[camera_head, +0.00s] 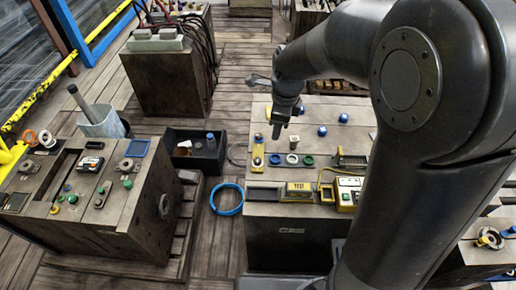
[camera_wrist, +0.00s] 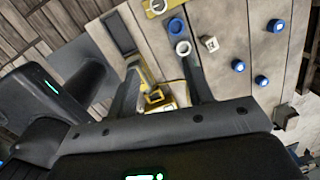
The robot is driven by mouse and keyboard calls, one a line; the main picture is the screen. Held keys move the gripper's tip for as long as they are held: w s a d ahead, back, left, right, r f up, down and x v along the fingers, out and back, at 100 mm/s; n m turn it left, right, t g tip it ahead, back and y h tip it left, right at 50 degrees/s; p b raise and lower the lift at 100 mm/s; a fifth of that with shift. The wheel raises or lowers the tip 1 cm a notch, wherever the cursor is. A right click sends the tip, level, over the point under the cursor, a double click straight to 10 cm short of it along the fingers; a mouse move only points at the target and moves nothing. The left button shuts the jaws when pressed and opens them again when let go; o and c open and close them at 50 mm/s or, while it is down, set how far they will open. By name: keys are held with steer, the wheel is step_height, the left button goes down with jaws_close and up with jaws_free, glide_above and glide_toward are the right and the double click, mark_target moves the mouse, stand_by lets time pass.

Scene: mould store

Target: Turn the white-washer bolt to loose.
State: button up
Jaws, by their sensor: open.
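The white-washer bolt (camera_head: 292,158) sits on the wooden bench top in a row, between a blue washer bolt (camera_head: 275,159) and a green one (camera_head: 308,160). In the wrist view its white ring (camera_wrist: 183,48) shows just beyond the tip of one finger, with the blue ring (camera_wrist: 176,26) above it. My gripper (camera_head: 279,130) hangs over the bench, behind and a little left of the bolt in the head view. The bolt's turned position is too small to read.
A small pale block (camera_head: 293,140) stands close behind the bolt. Several blue knobs (camera_head: 322,131) lie farther back. A yellow plate (camera_head: 258,152) is at the row's left. A yellow TEST box (camera_head: 298,188) sits in front, beside a yellow-and-white device (camera_head: 348,190).

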mark_target(258, 160)
steer(key=w+a+f+m, duration=0.1)
steer(key=a+f+m, duration=0.1)
steer(key=f, duration=0.5)
steer(key=w+a+f+m, duration=0.1)
steer(key=a+f+m, duration=0.1)
steer(key=f, duration=0.5)
steer(key=w+a+f+m+g+h, duration=0.1)
steer(key=w+a+f+m, duration=0.1)
steer(key=f, duration=0.4)
steer(key=shift+f+m, duration=0.4)
steer(key=shift+m, duration=0.2)
steer(key=c, duration=1)
